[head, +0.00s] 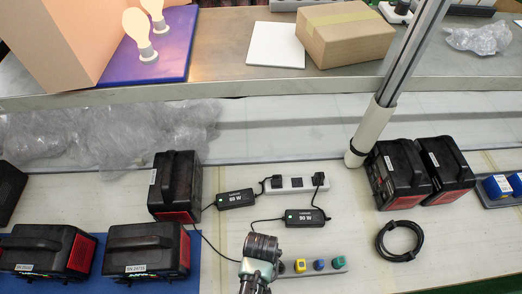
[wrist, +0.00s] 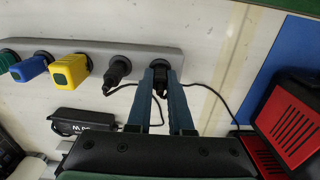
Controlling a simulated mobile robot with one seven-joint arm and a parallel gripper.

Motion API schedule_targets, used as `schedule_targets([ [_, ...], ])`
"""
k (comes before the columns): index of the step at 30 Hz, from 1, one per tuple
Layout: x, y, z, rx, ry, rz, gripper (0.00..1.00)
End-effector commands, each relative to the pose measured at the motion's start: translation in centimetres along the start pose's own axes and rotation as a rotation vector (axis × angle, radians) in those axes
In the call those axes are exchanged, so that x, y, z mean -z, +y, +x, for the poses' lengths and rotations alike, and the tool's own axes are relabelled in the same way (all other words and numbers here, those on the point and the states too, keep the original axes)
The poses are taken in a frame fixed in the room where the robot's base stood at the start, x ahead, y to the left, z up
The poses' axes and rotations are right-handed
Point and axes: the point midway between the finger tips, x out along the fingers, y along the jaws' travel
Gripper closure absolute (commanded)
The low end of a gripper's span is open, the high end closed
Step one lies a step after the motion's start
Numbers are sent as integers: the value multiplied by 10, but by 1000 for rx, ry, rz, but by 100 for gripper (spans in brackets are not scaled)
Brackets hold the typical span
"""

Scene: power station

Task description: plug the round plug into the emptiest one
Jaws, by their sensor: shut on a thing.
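My gripper (head: 258,262) is over the left end of the lower grey power strip (head: 340,270). In the wrist view, my gripper (wrist: 162,95) is shut on a black plug (wrist: 160,72) at the strip's right end. A cable runs from that plug. I cannot tell whether it is seated, and its face is hidden. The same strip (wrist: 140,48) carries another black plug (wrist: 119,68), a yellow plug (wrist: 70,70), a blue plug (wrist: 35,66) and a green plug (wrist: 8,60). The upper white strip (head: 297,184) holds a black plug at each end, with dark sockets between.
Black-and-red units (head: 175,186) stand left and right (head: 400,172). A coiled cable (head: 399,240) lies on the right. A pole (head: 385,105) rises behind.

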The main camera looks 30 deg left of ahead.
Motion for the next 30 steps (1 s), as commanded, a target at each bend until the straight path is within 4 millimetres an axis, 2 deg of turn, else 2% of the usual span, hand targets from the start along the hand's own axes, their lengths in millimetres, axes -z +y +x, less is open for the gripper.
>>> schedule_targets([
  [30,0,0,-47,0,0,0,100],
])
